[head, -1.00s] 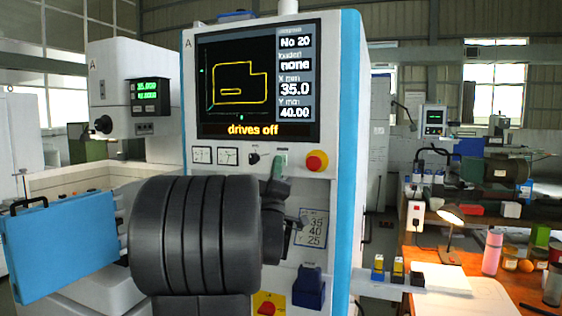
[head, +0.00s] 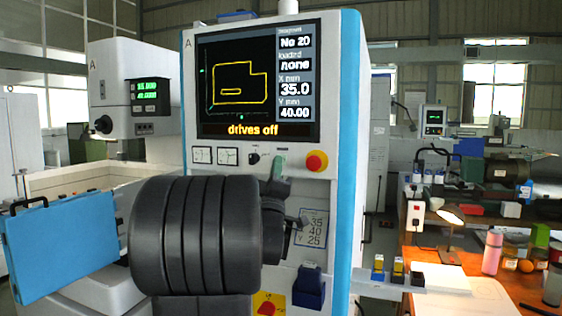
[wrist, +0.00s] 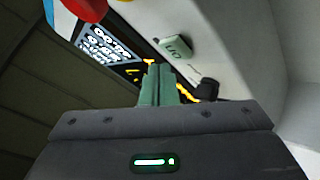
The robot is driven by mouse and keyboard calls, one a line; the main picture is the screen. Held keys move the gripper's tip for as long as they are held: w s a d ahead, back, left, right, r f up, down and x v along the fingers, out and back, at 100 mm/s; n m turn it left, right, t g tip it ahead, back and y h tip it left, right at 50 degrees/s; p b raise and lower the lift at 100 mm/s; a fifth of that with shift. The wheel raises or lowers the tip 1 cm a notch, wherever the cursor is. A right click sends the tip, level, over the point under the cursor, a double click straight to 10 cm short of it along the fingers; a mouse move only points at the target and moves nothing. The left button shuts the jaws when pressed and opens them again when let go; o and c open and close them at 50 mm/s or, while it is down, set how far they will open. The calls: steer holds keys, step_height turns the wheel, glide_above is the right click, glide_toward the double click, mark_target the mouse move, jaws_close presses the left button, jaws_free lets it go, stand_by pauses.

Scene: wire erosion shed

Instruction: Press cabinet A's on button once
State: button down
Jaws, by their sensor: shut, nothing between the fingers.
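Cabinet A (head: 317,193) is a tall white and blue cabinet with the letter A beside its screen (head: 258,80), which reads "drives off". In the wrist view, the pale green on button (wrist: 177,47), marked ON, sits on the panel beyond my fingertips. In the head view my gripper hides most or all of it. My gripper (head: 279,165) is shut and empty in front of the panel, between a black knob and the red button. Its green fingers also show in the wrist view (wrist: 158,75), apart from the button in the picture; the gap in depth is unclear.
A red mushroom button (head: 317,161) on a yellow base is right of my gripper. A black knob (head: 254,159) is on its left. A red and yellow switch (head: 267,304) is lower down. A workbench (head: 480,300) with a lamp stands at right.

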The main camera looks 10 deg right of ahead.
steer(key=shift+w, duration=0.1)
stand_by(0.3)
steer(key=shift+w+d+b, duration=0.2)
steer(key=shift+w+b, duration=0.1)
steer(key=shift+b, duration=0.15)
steer(key=shift+w+d, duration=0.25)
steer(key=shift+w, duration=0.05)
stand_by(0.5)
steer(key=shift+b, duration=0.3)
steer(key=shift+s+a+b, duration=0.45)
steer(key=shift+s+b, duration=0.1)
steer(key=shift+s, duration=0.15)
steer(key=s+a+b, duration=0.1)
steer(key=s, duration=0.1)
steer(key=s+a+b, duration=0.1)
steer(key=s, duration=0.1)
steer(key=shift+a, duration=0.4)
